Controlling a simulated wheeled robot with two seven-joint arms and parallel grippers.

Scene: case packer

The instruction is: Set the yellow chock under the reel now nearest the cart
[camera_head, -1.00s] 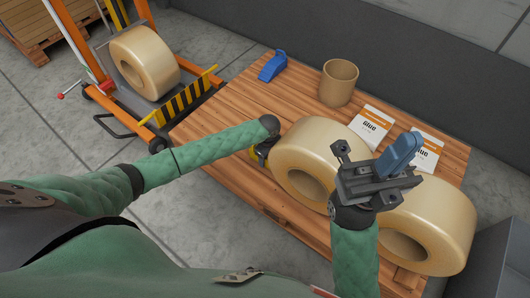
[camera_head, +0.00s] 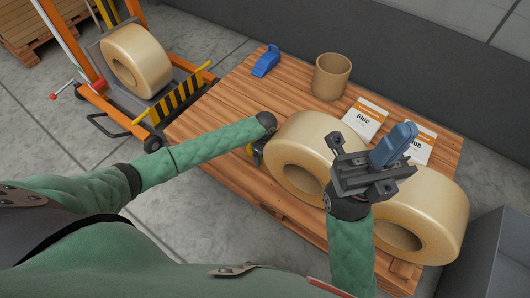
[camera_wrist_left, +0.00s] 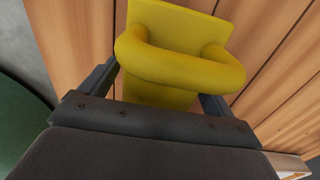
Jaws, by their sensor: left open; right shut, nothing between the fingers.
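The yellow chock (camera_wrist_left: 165,95), with a thick loop handle, stands on the wooden top between the spread fingers of my left gripper (camera_head: 258,154). The gripper is open around it; I cannot tell if a finger touches it. In the head view my arm hides most of both. The chock lies left of the tabletop reel nearer the cart (camera_head: 292,137). A second reel (camera_head: 447,215) lies to the right. The orange cart (camera_head: 192,68) holds another reel (camera_head: 143,62).
A blue chock (camera_head: 266,61), a brown cylinder (camera_head: 331,77) and two glue bags (camera_head: 364,121) (camera_head: 419,145) stand along the back of the wooden top (camera_head: 215,103). A grey bin (camera_head: 497,245) is at the lower right. The top's left part is mostly clear.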

